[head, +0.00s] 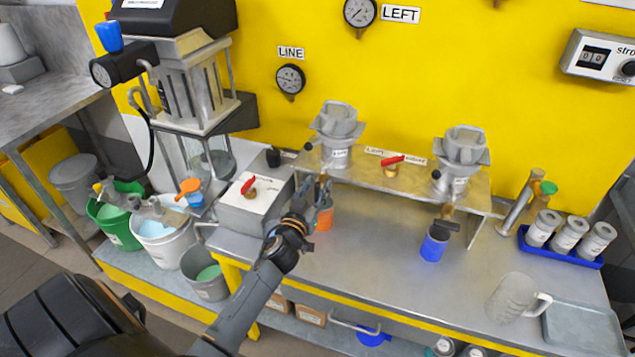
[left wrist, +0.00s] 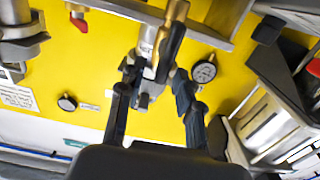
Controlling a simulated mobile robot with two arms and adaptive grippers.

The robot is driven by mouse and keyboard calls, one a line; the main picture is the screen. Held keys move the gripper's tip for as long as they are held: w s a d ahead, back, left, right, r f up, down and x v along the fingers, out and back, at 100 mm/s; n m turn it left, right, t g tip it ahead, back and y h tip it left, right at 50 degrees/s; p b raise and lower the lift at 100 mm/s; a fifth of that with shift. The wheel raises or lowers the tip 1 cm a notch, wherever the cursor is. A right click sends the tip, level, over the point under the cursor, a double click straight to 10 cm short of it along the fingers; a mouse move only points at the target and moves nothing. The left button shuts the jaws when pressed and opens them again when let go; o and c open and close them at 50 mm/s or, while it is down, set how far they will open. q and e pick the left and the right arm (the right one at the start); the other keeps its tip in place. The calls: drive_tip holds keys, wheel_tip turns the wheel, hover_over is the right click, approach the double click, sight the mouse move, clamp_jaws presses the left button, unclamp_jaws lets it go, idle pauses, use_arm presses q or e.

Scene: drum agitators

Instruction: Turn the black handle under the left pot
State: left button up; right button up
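The left pot (head: 336,135) is a grey metal vessel on the steel shelf. In the left wrist view, a brass valve (left wrist: 178,10) with a black handle (left wrist: 171,45) shows close ahead of my left gripper (left wrist: 155,78). Its two fingers stand apart, one on each side of the handle's lower end in the picture; I cannot tell whether they touch it. In the head view, my left gripper (head: 318,185) is just under the left pot and hides its valve and handle. An orange cup (head: 325,218) stands behind the gripper, partly hidden. My right gripper is not in view.
The right pot (head: 461,160) has its own black handle (head: 447,225) above a blue cup (head: 433,246). A clear mug (head: 512,300) and a tray (head: 582,330) are at right. The bench middle is clear.

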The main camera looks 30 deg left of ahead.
use_arm(q)
drive_tip(key=shift+w+a, duration=0.15)
drive_tip(key=shift+w, duration=0.45)
clamp_jaws()
